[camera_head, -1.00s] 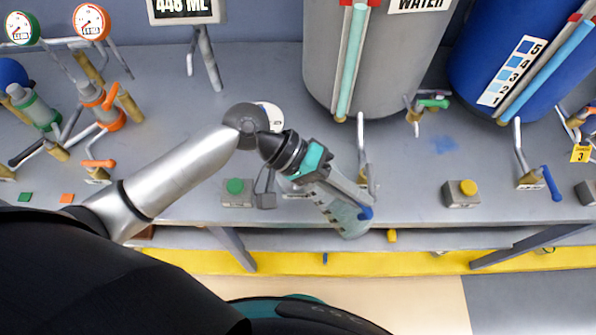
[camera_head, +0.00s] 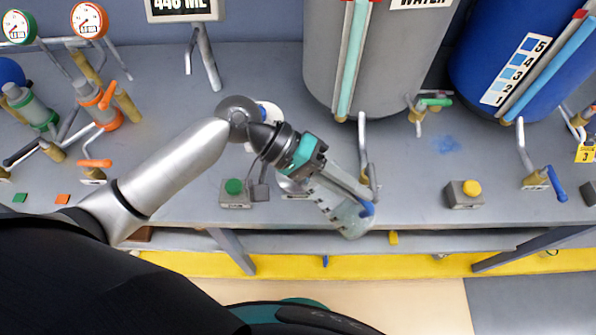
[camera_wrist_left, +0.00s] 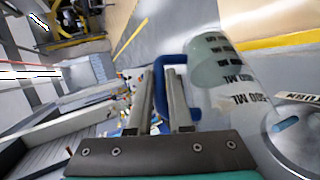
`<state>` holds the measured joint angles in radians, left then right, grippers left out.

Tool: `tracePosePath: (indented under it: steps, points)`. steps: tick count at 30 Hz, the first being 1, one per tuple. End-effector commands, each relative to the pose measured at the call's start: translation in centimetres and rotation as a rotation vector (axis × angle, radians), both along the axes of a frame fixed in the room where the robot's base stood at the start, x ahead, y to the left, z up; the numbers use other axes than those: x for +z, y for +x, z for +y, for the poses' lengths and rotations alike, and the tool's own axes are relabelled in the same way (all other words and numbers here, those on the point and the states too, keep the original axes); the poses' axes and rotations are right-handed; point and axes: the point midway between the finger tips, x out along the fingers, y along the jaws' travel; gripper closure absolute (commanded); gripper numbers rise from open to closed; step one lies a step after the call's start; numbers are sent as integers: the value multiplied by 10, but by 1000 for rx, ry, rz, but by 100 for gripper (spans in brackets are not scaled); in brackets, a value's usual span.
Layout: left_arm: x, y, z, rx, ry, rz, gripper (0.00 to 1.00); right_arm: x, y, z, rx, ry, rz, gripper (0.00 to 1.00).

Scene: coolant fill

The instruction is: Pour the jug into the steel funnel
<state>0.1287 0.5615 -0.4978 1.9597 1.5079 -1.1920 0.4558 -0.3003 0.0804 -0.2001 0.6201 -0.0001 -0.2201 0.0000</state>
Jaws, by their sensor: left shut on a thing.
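The clear jug (camera_head: 343,212), with dark volume marks, is tilted in the head view above the bench's front edge. In the left wrist view its body (camera_wrist_left: 225,75) lies right of my fingers and looks tipped. My left gripper (camera_head: 364,195) is shut on its blue handle, which shows between the fingers (camera_wrist_left: 163,80) in the wrist view. I cannot make out the steel funnel for certain; a round metallic thing (camera_wrist_left: 302,150) shows at the wrist view's lower right. I cannot tell whether liquid is flowing. My right gripper is not in view.
A grey tank (camera_head: 385,60) and a blue tank (camera_head: 520,60) stand at the back, with taps below. A green-button box (camera_head: 235,194) and a yellow-button box (camera_head: 464,195) sit near the front edge. Pipes and orange valves (camera_head: 98,105) crowd the left. A display (camera_head: 184,8) stands behind.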

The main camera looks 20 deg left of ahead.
Motion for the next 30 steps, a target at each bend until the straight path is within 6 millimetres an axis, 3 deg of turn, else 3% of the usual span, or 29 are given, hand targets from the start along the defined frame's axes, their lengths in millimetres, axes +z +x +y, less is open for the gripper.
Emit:
tracePosePath:
  steps: [30]
  points:
    - [8,5,8,1,-75,40,100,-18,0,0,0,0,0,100]
